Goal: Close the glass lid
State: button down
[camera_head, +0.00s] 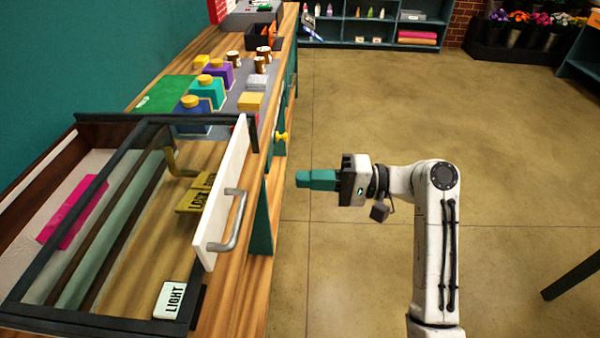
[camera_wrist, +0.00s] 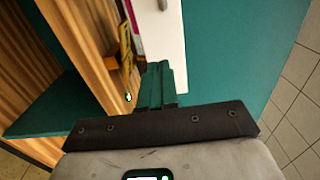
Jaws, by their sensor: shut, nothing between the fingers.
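The glass lid (camera_head: 128,148) is a clear pane in a dark frame over a display case at the left of the head view. I cannot tell its exact angle. A white panel (camera_head: 226,194) with a grey metal handle (camera_head: 236,222) stands along the case's right side. The white panel also shows at the top of the wrist view (camera_wrist: 168,45). My gripper (camera_head: 299,179), with teal fingers, is shut and empty, out over the floor to the right of the panel and apart from it. The shut fingers also show in the wrist view (camera_wrist: 160,75).
A yellow sign (camera_head: 193,200) and a pink strip (camera_head: 72,212) show through the glass. A white LIGHT label (camera_head: 170,300) is at the front. Blue (camera_head: 192,112), teal and purple containers stand behind the case. A yellow knob (camera_head: 281,136) juts from the counter.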

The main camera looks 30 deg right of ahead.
aim_at(140, 182)
jog(key=p+x, duration=0.2)
jog(key=x, duration=0.8)
jog(key=shift+w+a+r, duration=0.1)
jog(key=shift+w+a, duration=0.05)
jog(key=shift+a, duration=0.1)
jog(key=shift+w+a+p, duration=0.35)
jog(key=shift+a, duration=0.15)
jog(key=b+x, duration=0.1)
jog(key=x, duration=0.6)
jog(key=b+x, duration=0.2)
jog(key=x, duration=0.6)
jog(key=b+x, duration=0.2)
jog(key=x, duration=0.5)
jog(key=shift+w+a+f, duration=0.25)
jog(key=shift+a, duration=0.05)
jog(key=shift+w+a, duration=0.15)
jog(key=shift+a, duration=0.05)
jog(key=shift+r, duration=0.2)
jog(key=shift+a+r, duration=0.1)
jog(key=shift+r, duration=0.05)
